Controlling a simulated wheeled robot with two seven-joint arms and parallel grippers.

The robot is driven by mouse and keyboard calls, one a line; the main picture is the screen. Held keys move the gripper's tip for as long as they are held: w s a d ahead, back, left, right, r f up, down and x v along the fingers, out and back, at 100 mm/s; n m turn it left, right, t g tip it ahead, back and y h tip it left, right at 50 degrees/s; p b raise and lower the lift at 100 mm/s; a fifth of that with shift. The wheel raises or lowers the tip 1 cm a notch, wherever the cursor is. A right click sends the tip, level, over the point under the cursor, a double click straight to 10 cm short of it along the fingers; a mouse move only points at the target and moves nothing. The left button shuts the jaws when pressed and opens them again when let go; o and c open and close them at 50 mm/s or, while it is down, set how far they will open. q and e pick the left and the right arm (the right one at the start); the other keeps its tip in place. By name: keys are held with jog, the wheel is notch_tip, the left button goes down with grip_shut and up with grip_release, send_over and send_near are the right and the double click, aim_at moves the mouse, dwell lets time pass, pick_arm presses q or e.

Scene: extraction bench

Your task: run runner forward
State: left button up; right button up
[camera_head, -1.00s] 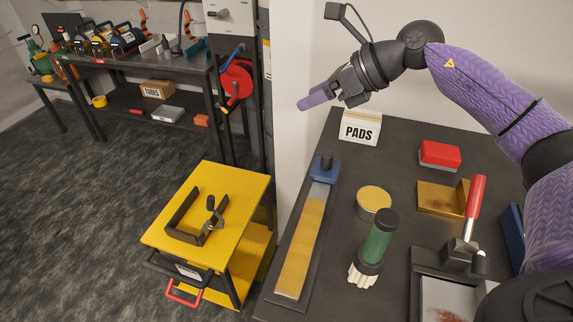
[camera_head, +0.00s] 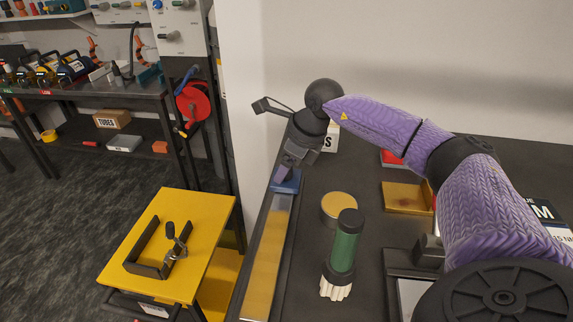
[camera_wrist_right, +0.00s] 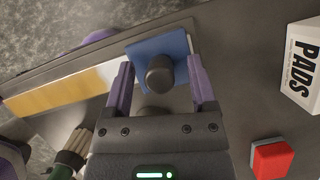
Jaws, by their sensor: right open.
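The runner, a blue block (camera_head: 288,185) with a black knob, sits at the far end of a long rail (camera_head: 265,255) with a yellow strip. The blue block also shows in the right wrist view (camera_wrist_right: 145,49). There its black knob (camera_wrist_right: 160,74) stands between the two purple fingers of my right gripper (camera_wrist_right: 159,66), which is open with a gap on either side. In the head view my right gripper (camera_head: 279,173) points down at the runner and hides its knob. My left gripper is not in view.
The PADS box (camera_wrist_right: 301,65) and a red block (camera_wrist_right: 272,160) lie nearby. A yellow cart (camera_head: 200,235) stands left of the bench.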

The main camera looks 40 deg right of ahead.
grip_shut()
jog(key=shift+r, duration=0.1)
dwell(1.2)
